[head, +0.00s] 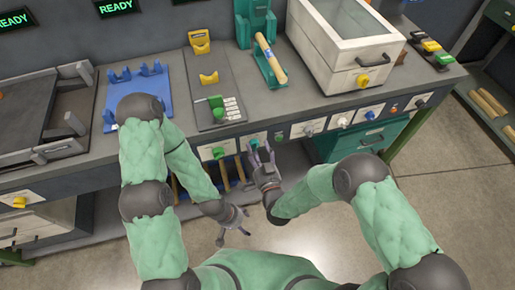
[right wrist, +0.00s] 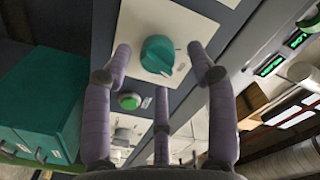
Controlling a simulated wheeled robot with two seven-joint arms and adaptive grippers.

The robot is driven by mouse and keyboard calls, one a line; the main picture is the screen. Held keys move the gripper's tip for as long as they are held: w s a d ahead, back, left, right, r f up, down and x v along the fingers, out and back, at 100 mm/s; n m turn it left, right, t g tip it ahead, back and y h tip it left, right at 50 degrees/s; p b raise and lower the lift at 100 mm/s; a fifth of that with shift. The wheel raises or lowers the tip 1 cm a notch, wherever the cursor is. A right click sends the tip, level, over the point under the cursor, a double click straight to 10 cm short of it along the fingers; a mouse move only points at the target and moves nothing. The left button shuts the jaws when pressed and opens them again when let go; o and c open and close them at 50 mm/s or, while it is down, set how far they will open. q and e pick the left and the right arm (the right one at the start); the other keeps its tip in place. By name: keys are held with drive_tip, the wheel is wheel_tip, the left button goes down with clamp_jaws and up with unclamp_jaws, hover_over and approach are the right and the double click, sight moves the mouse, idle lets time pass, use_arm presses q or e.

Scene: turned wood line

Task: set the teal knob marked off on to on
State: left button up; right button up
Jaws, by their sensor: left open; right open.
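The teal knob (right wrist: 157,54) sits on a pale plate on the bench's front panel. In the right wrist view its pointer is seen, but the off and on marks are too small to read. In the head view the knob (head: 254,143) is partly hidden by my right gripper (head: 263,154). My right gripper is open, its fingers on either side of the knob in the wrist view (right wrist: 159,58), with no clear contact. My left gripper (head: 237,224) is open and empty, lower down, in front of the bench and away from the knob.
A green button (right wrist: 129,101) sits close to the knob on the same panel. Other knobs and switches, such as a white knob (head: 308,129), line the bench front. A teal drawer cabinet (head: 362,141) stands below to the right. Open floor (head: 440,190) lies at right.

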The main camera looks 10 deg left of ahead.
drive_tip(key=v, duration=1.1)
drive_tip(key=shift+s, duration=0.1)
drive_tip(key=w+d+f+g+h+p, duration=0.25)
drive_tip(key=d+f+g, duration=0.35)
drive_tip(key=f+g, duration=0.3)
drive_tip(key=s+d+f+g+p, duration=0.1)
drive_tip(key=s+d+f+g, duration=0.1)
drive_tip(key=s, duration=0.4)
drive_tip(key=s+d+f+g+p, duration=0.1)
drive_tip(key=s+d+f+g, duration=0.2)
drive_tip(key=s+f+g, duration=0.2)
drive_tip(key=shift+s+d+f, duration=0.2)
drive_tip(key=shift+s, duration=0.5)
drive_tip(key=shift+h, duration=0.25)
